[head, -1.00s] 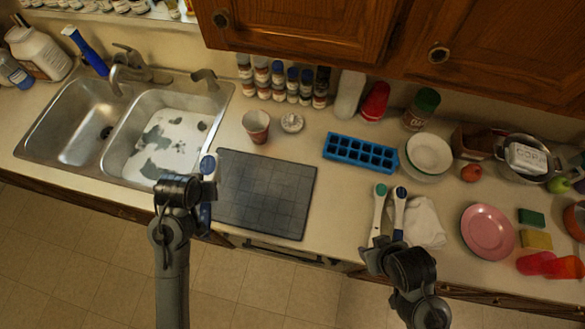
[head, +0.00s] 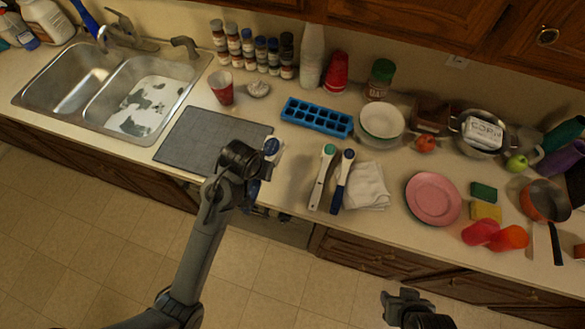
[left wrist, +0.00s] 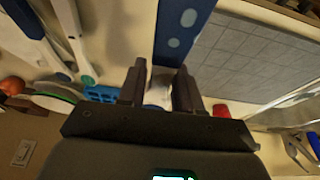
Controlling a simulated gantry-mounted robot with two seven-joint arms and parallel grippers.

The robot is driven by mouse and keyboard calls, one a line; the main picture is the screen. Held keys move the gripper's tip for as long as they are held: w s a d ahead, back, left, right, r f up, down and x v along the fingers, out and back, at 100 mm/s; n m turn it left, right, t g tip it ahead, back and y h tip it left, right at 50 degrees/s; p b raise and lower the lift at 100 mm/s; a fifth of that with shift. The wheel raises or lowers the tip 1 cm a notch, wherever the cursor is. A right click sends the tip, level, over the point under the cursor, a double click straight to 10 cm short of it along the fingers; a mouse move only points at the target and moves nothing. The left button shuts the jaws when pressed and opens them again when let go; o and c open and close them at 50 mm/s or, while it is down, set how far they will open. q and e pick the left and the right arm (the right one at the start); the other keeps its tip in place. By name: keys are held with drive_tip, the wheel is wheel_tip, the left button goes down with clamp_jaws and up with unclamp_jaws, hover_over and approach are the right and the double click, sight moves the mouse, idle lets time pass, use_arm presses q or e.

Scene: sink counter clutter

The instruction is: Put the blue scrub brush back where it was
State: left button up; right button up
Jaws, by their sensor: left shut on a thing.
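My left gripper (head: 252,168) is shut on a blue scrub brush (head: 271,146), holding it near the right edge of the dark mat at the counter's front. In the left wrist view the brush's blue part (left wrist: 182,32) shows beyond the fingers (left wrist: 160,88). Two similar brushes lie side by side on the counter to the right: one white with a green end (head: 321,178) and one dark blue and white (head: 343,182). My right gripper (head: 400,296) is in front of the counter, over the floor; its jaw opening is unclear.
The dark mat (head: 205,135) lies between the sink (head: 105,95) and the brushes. A white cloth (head: 368,187) lies right of the brushes. A blue ice tray (head: 316,117), bowls (head: 381,121) and a pink plate (head: 433,199) stand behind and to the right.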

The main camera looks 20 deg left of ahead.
use_arm(q)
drive_tip(key=w, duration=0.1)
drive_tip(key=w+f, duration=0.1)
drive_tip(key=w, duration=0.1)
drive_tip(key=shift+w+a, duration=0.1)
drive_tip(key=shift+a, duration=0.1)
drive_tip(key=w+f, duration=0.1)
drive_tip(key=w, duration=0.1)
drive_tip(key=w+d+f, duration=0.1)
drive_tip(key=w+f, duration=0.1)
drive_tip(key=w+f+p, duration=0.1)
drive_tip(key=w, duration=0.2)
drive_tip(key=shift+d+f, duration=0.25)
drive_tip(key=shift+d, duration=0.1)
drive_tip(key=shift+w+d+f, duration=0.1)
drive_tip(key=shift+w+f, duration=0.35)
drive_tip(key=shift+w, duration=0.1)
wheel_tip(320, 180, down, 3)
drive_tip(key=shift+f+p, duration=0.15)
drive_tip(key=shift+p, duration=0.15)
drive_tip(key=shift+f, duration=0.35)
use_arm(e)
drive_tip(key=shift+w+a+r, duration=0.1)
drive_tip(key=shift+a+r, duration=0.1)
drive_tip(key=shift+r, duration=0.2)
drive_tip(key=shift+w+a+r, duration=0.1)
drive_tip(key=shift+a+r, duration=0.05)
drive_tip(key=shift+r, duration=0.25)
use_arm(q)
drive_tip(key=shift+f, duration=0.15)
